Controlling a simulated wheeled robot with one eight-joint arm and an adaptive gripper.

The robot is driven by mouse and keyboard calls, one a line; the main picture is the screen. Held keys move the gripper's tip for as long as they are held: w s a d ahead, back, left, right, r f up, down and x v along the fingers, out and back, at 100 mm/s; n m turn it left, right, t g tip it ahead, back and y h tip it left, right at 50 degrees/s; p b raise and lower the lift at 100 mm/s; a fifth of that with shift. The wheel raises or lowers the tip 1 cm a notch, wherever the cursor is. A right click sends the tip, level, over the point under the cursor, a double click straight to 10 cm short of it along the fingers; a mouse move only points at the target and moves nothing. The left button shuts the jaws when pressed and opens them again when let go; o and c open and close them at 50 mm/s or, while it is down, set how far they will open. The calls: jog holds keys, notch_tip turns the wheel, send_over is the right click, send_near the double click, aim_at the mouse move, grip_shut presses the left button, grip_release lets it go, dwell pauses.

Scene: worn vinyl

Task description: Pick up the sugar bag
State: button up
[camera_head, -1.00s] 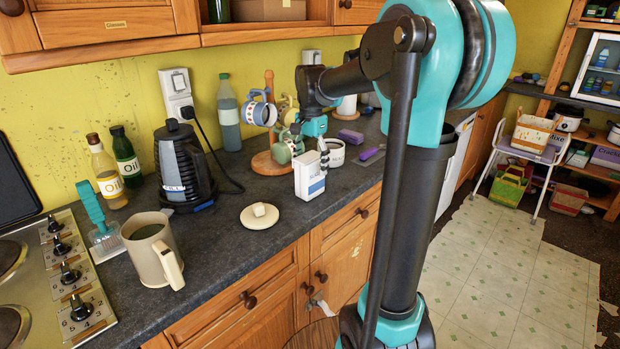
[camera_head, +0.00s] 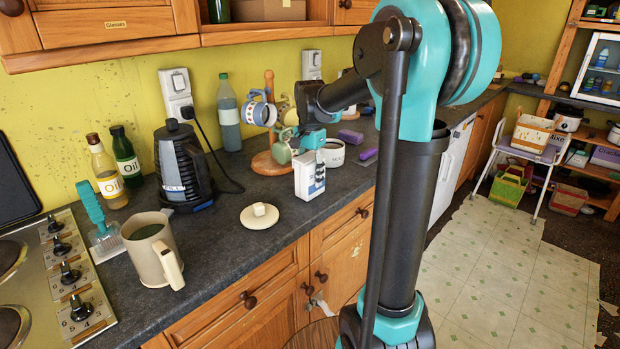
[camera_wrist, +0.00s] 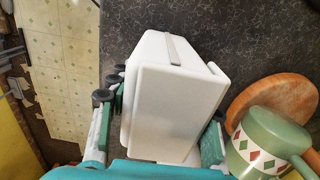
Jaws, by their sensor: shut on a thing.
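The sugar bag (camera_head: 303,182) is a white, box-shaped pack standing on the dark worktop near its front edge. It also shows in the wrist view (camera_wrist: 178,97), filling the middle of the picture. My gripper (camera_head: 314,165) is around its upper part in the head view. In the wrist view my gripper (camera_wrist: 163,118) has a finger on each side of the white pack and is shut on it. The far finger is largely hidden in the head view. I see no clear gap under the bag.
A green patterned mug (camera_wrist: 262,143) hangs close to the right finger, by a round wooden base (camera_wrist: 282,98). A white pot (camera_head: 331,153) stands just behind the bag. A round cream lid (camera_head: 259,217) lies to the left.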

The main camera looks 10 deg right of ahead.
jog(key=shift+c, duration=1.1)
jog(key=shift+r, duration=0.15)
notch_tip(320, 180, up, 20)
dwell(0.3)
